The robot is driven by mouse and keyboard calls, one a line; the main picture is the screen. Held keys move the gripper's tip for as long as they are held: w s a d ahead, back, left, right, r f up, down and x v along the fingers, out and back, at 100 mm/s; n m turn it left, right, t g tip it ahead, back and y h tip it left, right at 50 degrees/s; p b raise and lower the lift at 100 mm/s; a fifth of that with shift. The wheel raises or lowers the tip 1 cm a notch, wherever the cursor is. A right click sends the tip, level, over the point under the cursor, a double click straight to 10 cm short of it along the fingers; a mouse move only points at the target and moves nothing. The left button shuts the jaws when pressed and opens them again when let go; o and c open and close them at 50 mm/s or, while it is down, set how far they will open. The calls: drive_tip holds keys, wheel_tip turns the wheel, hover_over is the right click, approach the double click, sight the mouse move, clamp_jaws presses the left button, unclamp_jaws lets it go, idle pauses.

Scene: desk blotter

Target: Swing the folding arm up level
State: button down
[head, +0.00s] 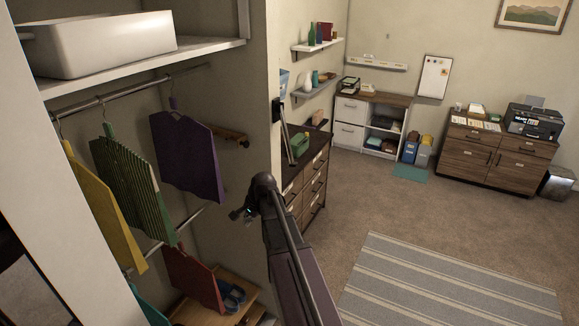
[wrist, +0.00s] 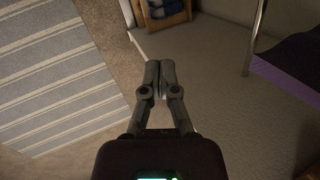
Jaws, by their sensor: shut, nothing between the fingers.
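A dark bracket with a long, thin pale bar, which looks like the folding arm (head: 287,138), is on the wall end beside the closet in the head view. The bar hangs steeply down from the bracket in front of the dark dresser. My gripper (head: 240,213) is below and left of it, inside the closet opening and apart from it. In the wrist view my gripper (wrist: 158,66) has its two fingers together with nothing between them. The folding arm cannot be made out in the wrist view.
A purple garment (head: 188,155) and a green striped one (head: 130,180) hang left of my gripper. A dark dresser (head: 312,185) with a green box (head: 300,145) stands beyond it. A wooden shoe shelf (head: 200,303) is low in the closet. The striped rug (head: 440,285) is clear.

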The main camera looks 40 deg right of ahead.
drive_tip(key=s+a+f+n+g+h+b, duration=0.2)
drive_tip(key=s+a+f+n+h+b, duration=0.2)
drive_tip(key=s+a+f+n+b, duration=0.75)
drive_tip(key=w+d+r+n+t+h+p, duration=0.1)
drive_tip(key=w+d+r+n+t+h, duration=0.2)
drive_tip(key=w+d+r+n+h, duration=0.3)
drive_tip(key=w+d+r+n+t+h+p, duration=0.2)
drive_tip(key=w+d+r+n+h, duration=0.4)
drive_tip(key=w+d, duration=1.3)
drive_tip(key=d+r+h, duration=0.3)
drive_tip(key=r, duration=0.4)
drive_tip(key=shift+r+t, duration=0.15)
drive_tip(key=shift+t, duration=0.25)
drive_tip(key=shift+w+d, duration=0.15)
drive_tip(key=shift+d, duration=0.1)
